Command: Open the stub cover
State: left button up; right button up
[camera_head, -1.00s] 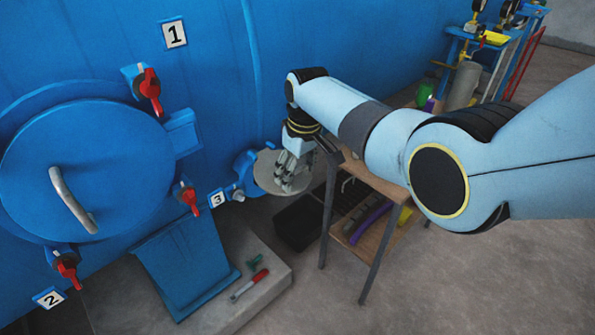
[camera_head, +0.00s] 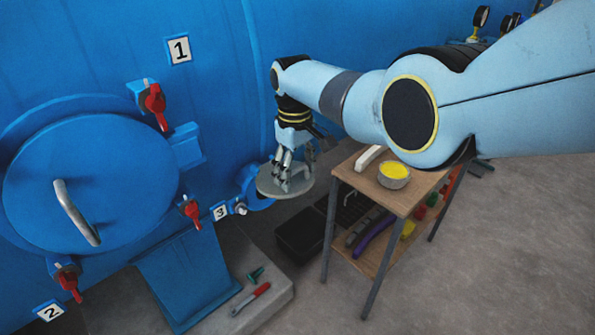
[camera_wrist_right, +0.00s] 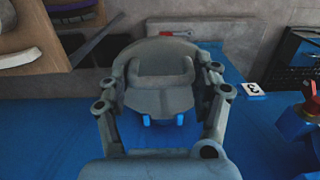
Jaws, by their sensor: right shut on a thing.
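The stub cover (camera_head: 267,185) is a grey round disc at the blue stub (camera_head: 259,203) on the lower side of the big blue vessel. It looks nearly flat in the head view, with part of the blue stub showing below and behind it. My right gripper (camera_head: 284,183) is over the disc, its fingers pointing down and shut on the cover's handle. In the right wrist view the grey cover (camera_wrist_right: 160,53) and its raised handle (camera_wrist_right: 160,82) show between the fingers. The fingers partly hide the handle in the head view. My left gripper is not in view.
A large round blue door (camera_head: 95,165) with a curved handle and red clamps (camera_head: 155,100) is on the left. A wooden table (camera_head: 388,198) with a yellow-filled bowl (camera_head: 394,174) stands close right of the cover.

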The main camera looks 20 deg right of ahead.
aim_at(293, 182)
jog(key=shift+w+a+r, duration=0.15)
jog(key=shift+w+r, duration=0.1)
jog(key=shift+w, duration=0.1)
jog(key=o, duration=1.5)
jog(key=shift+a, duration=0.1)
jog(key=shift+o, duration=0.6)
jog(key=shift+f, duration=0.2)
jog(key=shift+s, duration=0.1)
notch_tip(293, 182, up, 12)
